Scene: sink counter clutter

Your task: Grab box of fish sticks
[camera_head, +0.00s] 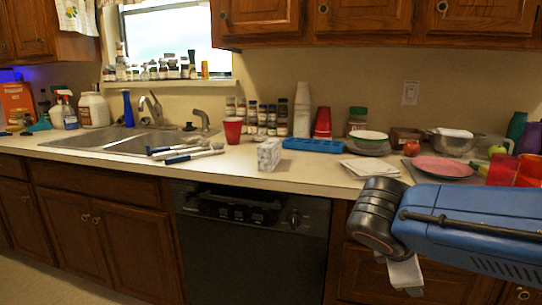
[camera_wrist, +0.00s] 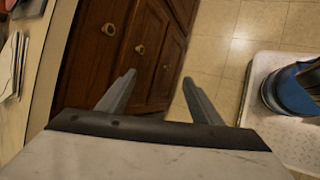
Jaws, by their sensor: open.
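No box can be read clearly as fish sticks. A small pale, patterned box (camera_head: 269,154) stands upright near the counter's front edge, above the dishwasher. A larger orange-red box (camera_head: 17,102) stands at the far left end of the counter; its print is too small to make out. My gripper (camera_wrist: 158,77) is open and empty in the wrist view, its two fingers apart, with cabinet fronts and floor beyond them. In the head view, my arm hangs in front of the counter at the right, well to the right of both boxes.
White-and-blue handled utensils (camera_head: 186,152) and a red cup (camera_head: 233,130) lie or stand left of the small box. A blue tray (camera_head: 314,145) is behind it to the right. White napkins (camera_head: 372,168) and a pink plate (camera_head: 442,167) are farther right. The sink (camera_head: 112,140) is left.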

